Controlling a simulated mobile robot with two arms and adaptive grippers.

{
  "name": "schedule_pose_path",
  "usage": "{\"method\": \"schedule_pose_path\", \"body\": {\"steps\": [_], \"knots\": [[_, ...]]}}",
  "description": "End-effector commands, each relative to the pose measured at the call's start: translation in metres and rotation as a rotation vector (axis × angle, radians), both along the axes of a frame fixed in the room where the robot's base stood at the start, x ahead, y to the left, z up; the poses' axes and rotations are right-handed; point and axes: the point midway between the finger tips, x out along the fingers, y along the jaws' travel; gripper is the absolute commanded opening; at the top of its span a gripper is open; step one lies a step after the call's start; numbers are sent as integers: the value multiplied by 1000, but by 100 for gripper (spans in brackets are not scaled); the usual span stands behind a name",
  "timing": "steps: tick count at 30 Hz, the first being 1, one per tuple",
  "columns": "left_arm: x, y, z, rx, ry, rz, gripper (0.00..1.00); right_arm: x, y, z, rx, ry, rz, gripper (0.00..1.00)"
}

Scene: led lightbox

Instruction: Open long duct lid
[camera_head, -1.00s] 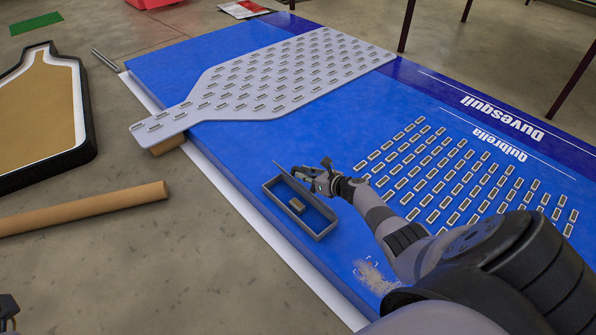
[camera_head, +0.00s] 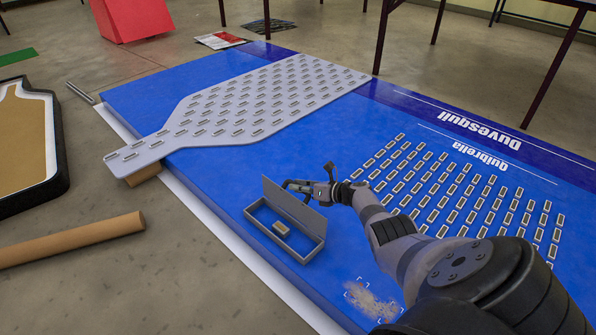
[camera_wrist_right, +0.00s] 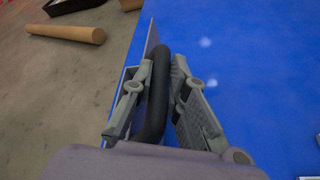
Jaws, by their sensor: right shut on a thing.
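The long duct is a narrow grey box (camera_head: 313,251) on the blue panel, near its left edge in the head view. Its long grey lid (camera_head: 292,206) stands raised and tilted along the far side, so the inside shows. A small tan block (camera_head: 280,228) lies inside. My right gripper (camera_head: 312,186) is behind the lid, shut on a black curved handle (camera_wrist_right: 156,95) at its outer face. In the wrist view the handle lies between the fingers of the right gripper (camera_wrist_right: 158,80), and the lid (camera_wrist_right: 152,40) shows edge-on. My left gripper is not in view.
A grey bottle-shaped plate (camera_head: 240,100) with several slots lies on the blue panel (camera_head: 215,185). Rows of small modules (camera_head: 455,195) are on the right. A cardboard tube (camera_head: 75,240) and a dark-edged tray (camera_head: 55,180) lie on the floor at left.

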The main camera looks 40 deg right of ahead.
Motion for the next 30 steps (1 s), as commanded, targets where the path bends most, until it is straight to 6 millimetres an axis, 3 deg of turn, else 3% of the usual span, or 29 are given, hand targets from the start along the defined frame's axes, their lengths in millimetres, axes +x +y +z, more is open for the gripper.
{"method": "schedule_pose_path", "body": {"steps": [7, 8, 17, 30], "knots": [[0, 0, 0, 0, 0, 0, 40, 0, -1, -1, -4, 2, -1, 0], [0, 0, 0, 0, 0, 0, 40, 0, 0, -1, -4, 2, -1, 15], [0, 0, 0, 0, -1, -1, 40, 0, 0, -1, -2, 1, 0, 35], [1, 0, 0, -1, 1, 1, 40, -5, -2, 0, -4, 2, 0, 35]]}}
